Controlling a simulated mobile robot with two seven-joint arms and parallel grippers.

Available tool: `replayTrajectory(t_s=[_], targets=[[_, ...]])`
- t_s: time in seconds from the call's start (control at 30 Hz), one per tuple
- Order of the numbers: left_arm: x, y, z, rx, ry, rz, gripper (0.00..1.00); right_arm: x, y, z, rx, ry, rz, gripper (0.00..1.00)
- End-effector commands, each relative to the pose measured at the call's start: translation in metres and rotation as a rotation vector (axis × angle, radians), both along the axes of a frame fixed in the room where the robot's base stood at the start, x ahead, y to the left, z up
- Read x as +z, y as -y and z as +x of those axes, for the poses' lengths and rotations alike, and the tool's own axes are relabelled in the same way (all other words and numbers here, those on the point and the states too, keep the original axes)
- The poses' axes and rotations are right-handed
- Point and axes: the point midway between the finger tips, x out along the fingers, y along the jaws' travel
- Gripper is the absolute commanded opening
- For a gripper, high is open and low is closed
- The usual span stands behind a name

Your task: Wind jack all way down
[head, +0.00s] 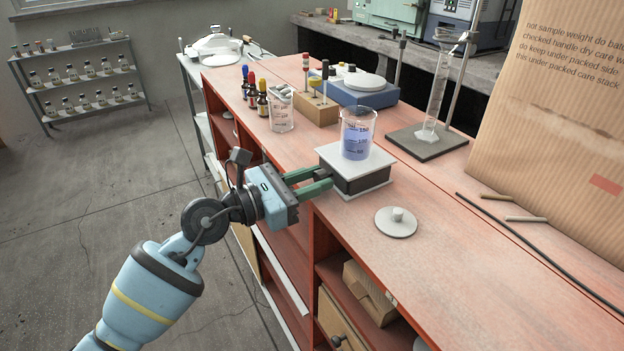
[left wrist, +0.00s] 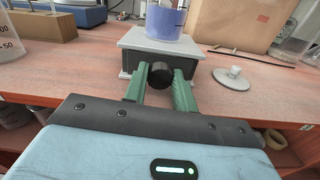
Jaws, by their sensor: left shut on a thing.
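The jack (head: 356,168) is a low lab jack with a pale top plate and a dark body, standing near the bench's front edge. A glass beaker of blue liquid (head: 357,138) stands upright on its top plate; its lower part also shows in the left wrist view (left wrist: 165,20). My left gripper (head: 322,180) reaches in from the left, its green fingers at the jack's front side. In the left wrist view, the fingers are shut on a black round knob (left wrist: 160,74) on the jack's side. My right gripper is in neither view.
A round pale lid with a knob (head: 396,222) lies right of the jack. Behind stand a beaker (head: 282,112), dropper bottles (head: 254,92), a wooden block (head: 316,106) and a blue scale (head: 364,90). A cardboard sheet (head: 560,130) stands at the right.

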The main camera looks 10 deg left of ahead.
Motion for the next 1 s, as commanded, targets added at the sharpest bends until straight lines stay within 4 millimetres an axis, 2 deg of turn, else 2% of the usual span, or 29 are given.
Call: replayTrajectory(t_s=[0.27,0.5,0.97,1.0], targets=[[0.005,0.0,0.0,0.0,-0.114,-0.081,0.04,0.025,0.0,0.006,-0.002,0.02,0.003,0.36],[0.004,0.0,0.0,0.0,-0.251,-0.181,0.04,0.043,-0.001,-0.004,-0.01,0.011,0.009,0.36],[-0.001,0.0,0.0,0.0,-0.302,-0.218,0.04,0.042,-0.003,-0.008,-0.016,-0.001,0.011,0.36],[-0.001,0.0,0.0,0.0,-0.302,-0.218,0.29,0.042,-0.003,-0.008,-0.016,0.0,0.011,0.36]])
